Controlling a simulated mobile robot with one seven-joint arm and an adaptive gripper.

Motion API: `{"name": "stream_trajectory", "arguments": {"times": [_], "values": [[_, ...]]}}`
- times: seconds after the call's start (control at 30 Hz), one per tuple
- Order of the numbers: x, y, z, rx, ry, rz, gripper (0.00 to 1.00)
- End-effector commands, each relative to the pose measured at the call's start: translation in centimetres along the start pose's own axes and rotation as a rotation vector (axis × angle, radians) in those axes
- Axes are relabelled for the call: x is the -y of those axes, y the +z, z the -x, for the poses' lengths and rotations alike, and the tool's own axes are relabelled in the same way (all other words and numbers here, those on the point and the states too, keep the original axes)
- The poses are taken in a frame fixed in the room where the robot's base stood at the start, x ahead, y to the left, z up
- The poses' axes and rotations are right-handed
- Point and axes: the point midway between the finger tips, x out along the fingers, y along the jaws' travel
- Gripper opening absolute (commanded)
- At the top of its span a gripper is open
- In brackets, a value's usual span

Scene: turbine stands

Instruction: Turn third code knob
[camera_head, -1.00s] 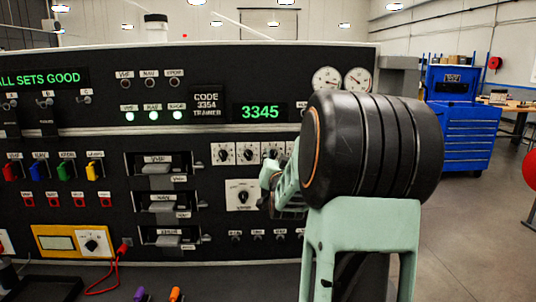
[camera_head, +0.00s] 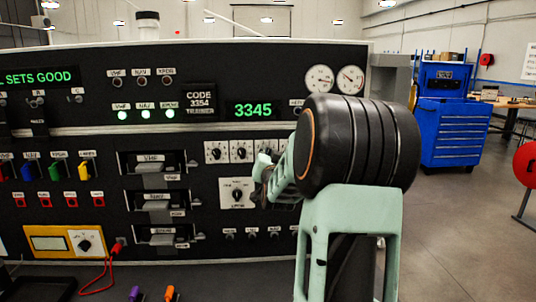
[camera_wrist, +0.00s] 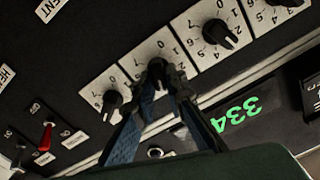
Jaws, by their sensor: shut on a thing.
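A row of code knobs with numbered white plates sits under the green display (camera_head: 252,110), which reads 3345. The first knob (camera_head: 215,153) and second knob (camera_head: 240,153) show in the head view, and my arm partly covers the row's right end. In the wrist view, which is turned nearly upside down, my gripper (camera_wrist: 158,78) is shut on the third code knob (camera_wrist: 157,65). The fourth knob (camera_wrist: 112,98) is to its left and the second knob (camera_wrist: 218,33) to its right. The fingers hide part of the third knob and its pointer.
A larger selector knob (camera_head: 237,194) sits below the row, close to my gripper. Slotted modules (camera_head: 155,168) are to the left, and dial gauges (camera_head: 350,79) are above right. A blue tool cabinet (camera_head: 457,130) stands behind on open floor.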

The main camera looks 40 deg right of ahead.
Motion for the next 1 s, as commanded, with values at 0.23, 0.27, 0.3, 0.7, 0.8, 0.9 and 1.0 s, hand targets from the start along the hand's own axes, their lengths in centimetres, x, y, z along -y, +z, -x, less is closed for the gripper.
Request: {"name": "stream_trajectory", "arguments": {"times": [0.23, 0.27, 0.3, 0.7, 0.8, 0.9, 1.0], "values": [[-0.05, 0.08, 0.01, -0.001, 0.000, -0.023, 0.00], [-0.07, 0.10, 0.01, -0.002, 0.000, -0.033, 0.00], [-0.09, 0.13, 0.01, -0.002, -0.001, -0.047, 0.00], [-0.32, 0.37, 0.01, -0.003, -0.002, -0.325, 0.00], [-0.37, 0.31, 0.00, -0.004, -0.002, -0.405, 0.00], [-0.42, 0.34, 0.00, -0.002, -0.001, -0.478, 0.00], [-0.44, 0.31, 0.00, -0.002, -0.001, -0.543, 0.00]]}}
